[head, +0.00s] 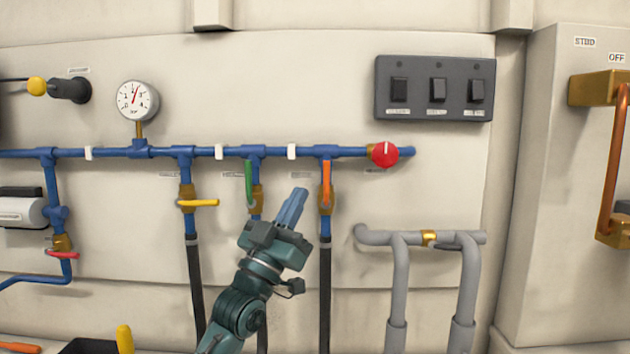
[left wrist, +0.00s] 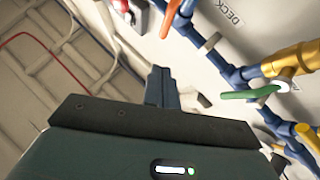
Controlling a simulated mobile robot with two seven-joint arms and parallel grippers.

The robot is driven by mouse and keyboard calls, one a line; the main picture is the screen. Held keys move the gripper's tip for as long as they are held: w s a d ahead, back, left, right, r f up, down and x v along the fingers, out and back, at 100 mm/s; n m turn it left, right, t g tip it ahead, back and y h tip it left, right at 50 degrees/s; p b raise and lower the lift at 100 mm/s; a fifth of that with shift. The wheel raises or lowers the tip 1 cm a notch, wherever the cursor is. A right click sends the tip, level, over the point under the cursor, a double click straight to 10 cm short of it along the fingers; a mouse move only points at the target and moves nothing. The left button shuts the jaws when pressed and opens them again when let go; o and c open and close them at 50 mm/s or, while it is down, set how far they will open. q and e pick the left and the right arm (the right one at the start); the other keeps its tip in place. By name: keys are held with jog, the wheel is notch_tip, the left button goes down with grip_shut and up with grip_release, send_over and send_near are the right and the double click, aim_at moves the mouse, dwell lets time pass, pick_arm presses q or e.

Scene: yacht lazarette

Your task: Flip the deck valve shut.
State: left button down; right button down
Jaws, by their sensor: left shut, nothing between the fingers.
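The orange lever (head: 326,184) hangs in line with its vertical branch pipe, on a brass valve at the right of the blue manifold. In the left wrist view the orange lever (left wrist: 172,18) is at the top, and a DECK label (left wrist: 229,13) sits on the wall between it and the green lever (left wrist: 250,93). The label appears to belong to the orange lever's valve. My left gripper (head: 293,203) is shut and empty, below and left of the orange lever, apart from it. Its closed fingers (left wrist: 161,88) also show in the left wrist view. My right gripper is not in view.
The green lever (head: 250,184) hangs along its pipe, left of my gripper. A yellow lever (head: 198,203) lies crosswise further left. A red knob (head: 384,155) ends the manifold. Grey pipes (head: 400,285) stand at right, below a switch panel (head: 436,88). A gauge (head: 137,100) is upper left.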

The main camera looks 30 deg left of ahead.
aim_at(325, 169)
pick_arm(q)
jog(key=w, duration=0.1)
jog(key=w+r, duration=0.1)
jog(key=w, duration=0.3)
jog(key=shift+d+r+p, duration=0.1)
jog(key=shift+r+p, duration=0.3)
jog(key=shift+w, duration=0.35)
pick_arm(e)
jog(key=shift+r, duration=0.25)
pick_arm(q)
jog(key=shift+d+m+h+p, duration=0.1)
jog(key=shift+m+h+p, duration=0.2)
jog(key=shift+m+h, duration=0.15)
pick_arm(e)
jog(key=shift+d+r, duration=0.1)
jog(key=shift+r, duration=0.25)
